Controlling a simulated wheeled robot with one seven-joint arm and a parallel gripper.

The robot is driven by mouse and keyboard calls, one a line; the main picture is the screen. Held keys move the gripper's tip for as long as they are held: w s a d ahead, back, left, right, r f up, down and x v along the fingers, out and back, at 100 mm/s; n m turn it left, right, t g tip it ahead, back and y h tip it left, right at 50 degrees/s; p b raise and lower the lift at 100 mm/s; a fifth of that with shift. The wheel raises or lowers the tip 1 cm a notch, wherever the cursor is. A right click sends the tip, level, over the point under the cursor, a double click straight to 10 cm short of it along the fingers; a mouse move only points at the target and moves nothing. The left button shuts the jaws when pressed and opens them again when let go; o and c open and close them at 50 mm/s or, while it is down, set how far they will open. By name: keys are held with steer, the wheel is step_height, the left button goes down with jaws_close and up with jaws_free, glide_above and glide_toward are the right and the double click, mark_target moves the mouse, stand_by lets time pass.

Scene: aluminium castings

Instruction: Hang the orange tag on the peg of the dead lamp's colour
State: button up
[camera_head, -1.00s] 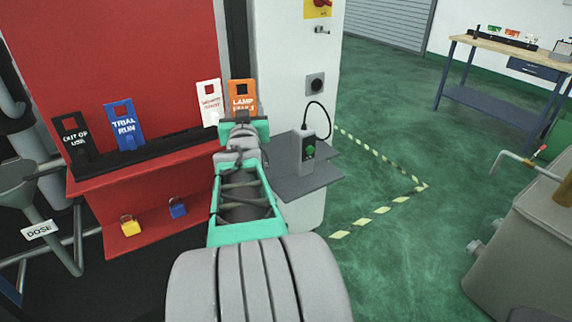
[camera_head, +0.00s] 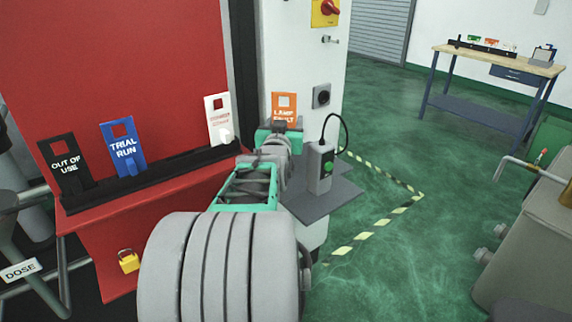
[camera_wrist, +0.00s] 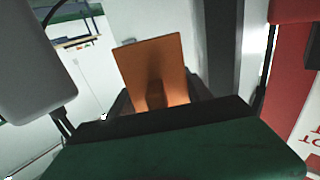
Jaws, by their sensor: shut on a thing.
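The orange tag (camera_head: 284,106) reads "LAMP FAULT" and has a square hole near its top. My gripper (camera_head: 279,128) is shut on its lower end and holds it upright in front of the white column. In the wrist view the back of the orange tag (camera_wrist: 152,66) rises plain from between the jaws. The gripper's dark and green body (camera_wrist: 155,118) hides its lower edge. A single grey peg or hook (camera_head: 330,39) shows on the column under a red rotary switch. No coloured peg and no lamp can be made out.
Black, blue and white tags stand in a black rack (camera_head: 160,172) on the red panel at left. A grey pendant box (camera_head: 320,166) with a green button stands on a grey shelf (camera_head: 325,203) right of my gripper. A workbench (camera_head: 495,62) stands far right. Green floor is clear between.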

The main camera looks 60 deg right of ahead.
step_height(320, 180, down, 12)
steer(key=shift+s+d+r+b, duration=0.1)
steer(key=shift+r+b, duration=0.15)
steer(key=shift+b, duration=0.2)
steer(key=shift+f, duration=0.2)
steer(key=o, duration=1.4)
steer(key=shift+c, duration=0.2)
